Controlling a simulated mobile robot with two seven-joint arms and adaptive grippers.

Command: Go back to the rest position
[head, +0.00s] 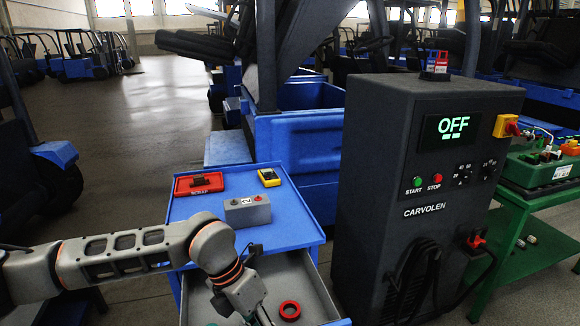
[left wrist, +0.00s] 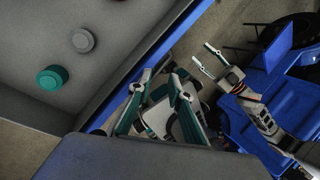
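My left arm reaches in from the left in the head view. Its gripper (head: 262,318) points down over the open drawer (head: 318,292) of the blue cart and is cut off by the lower edge. In the left wrist view the two fingers of my left gripper (left wrist: 160,85) stand apart with nothing held between them. My right gripper (left wrist: 204,58) shows in the left wrist view, its two thin fingers spread and empty. It is outside the head view.
A red ring (head: 290,310) lies in the drawer. A dark charger cabinet (head: 400,240) reading OFF stands right; a green cart (head: 510,255) stands beyond.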

